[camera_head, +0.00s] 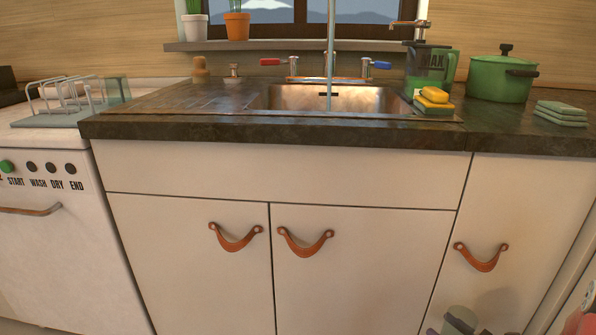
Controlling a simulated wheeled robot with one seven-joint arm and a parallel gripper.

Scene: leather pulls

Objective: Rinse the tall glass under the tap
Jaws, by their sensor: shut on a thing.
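The tap (330,45) rises as a slim vertical column behind the metal sink (290,98), its upper end cut off by the frame. It has a red handle (273,62) at left and a blue handle (380,65) at right. I cannot tell whether water runs. A greenish see-through glass (117,90) is beside the dish rack at the left; I cannot tell whether it is the tall glass. My gripper is not clearly in view. A partly cut-off grey rounded shape shows at the bottom right, too unclear to identify.
A wire dish rack (62,98) sits on the white appliance at left.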

